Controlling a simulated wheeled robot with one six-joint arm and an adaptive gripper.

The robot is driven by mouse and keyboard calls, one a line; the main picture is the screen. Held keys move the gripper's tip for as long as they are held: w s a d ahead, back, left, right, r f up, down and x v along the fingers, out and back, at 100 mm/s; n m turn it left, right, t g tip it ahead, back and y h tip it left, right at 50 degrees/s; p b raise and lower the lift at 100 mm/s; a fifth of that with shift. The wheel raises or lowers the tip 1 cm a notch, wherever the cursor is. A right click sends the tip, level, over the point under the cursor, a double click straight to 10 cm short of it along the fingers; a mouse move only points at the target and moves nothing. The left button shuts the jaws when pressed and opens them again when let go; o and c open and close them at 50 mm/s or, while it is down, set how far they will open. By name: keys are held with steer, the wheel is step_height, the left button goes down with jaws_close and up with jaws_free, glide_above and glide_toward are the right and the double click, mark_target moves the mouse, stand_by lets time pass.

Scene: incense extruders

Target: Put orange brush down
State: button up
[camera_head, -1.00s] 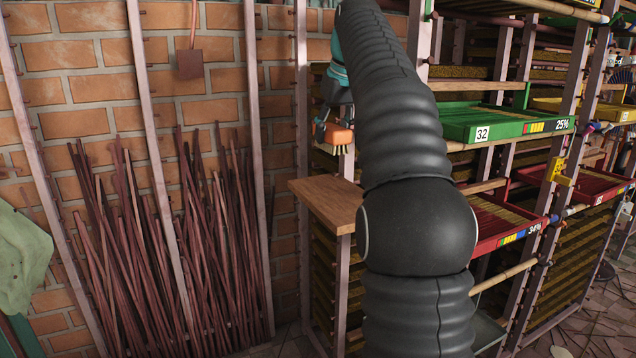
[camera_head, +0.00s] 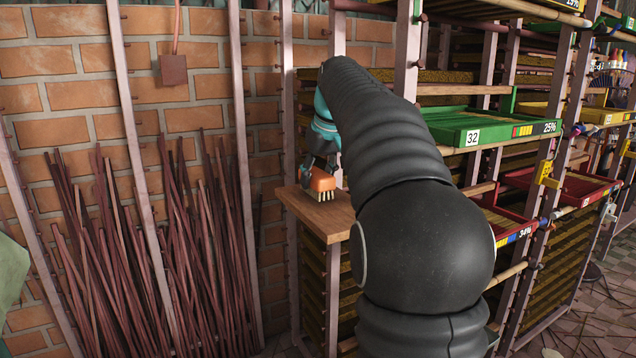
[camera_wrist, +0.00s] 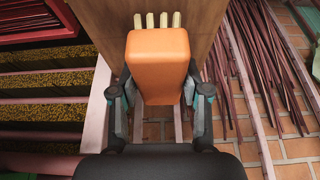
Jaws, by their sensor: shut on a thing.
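The orange brush (camera_head: 322,183) has an orange block on top and pale bristles pointing down. In the head view it is at the wooden shelf board (camera_head: 318,222), with its bristles at or just above the board; I cannot tell if they touch. My gripper (camera_head: 318,168) is shut on the brush from above. In the wrist view the orange block (camera_wrist: 157,62) sits between the two fingers of my gripper (camera_wrist: 158,92), with several bristle tufts showing beyond it. The wooden board (camera_wrist: 195,18) lies behind the brush there.
A green tray (camera_head: 490,125) marked 32 and a red tray (camera_head: 570,185) sit on the rack to the right. A brick wall (camera_head: 70,90) and a bundle of thin dark red sticks (camera_head: 190,250) are to the left. The board's front part is bare.

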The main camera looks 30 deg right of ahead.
steer(key=shift+f, duration=0.4)
steer(key=shift+f, duration=0.1)
steer(key=o, duration=1)
steer(key=p+v, duration=0.1)
steer(key=v, duration=1)
steer(key=shift+w, duration=0.1)
steer(key=shift+s+a+r, duration=0.1)
steer(key=shift+s+r, duration=0.2)
steer(key=shift+r, duration=0.25)
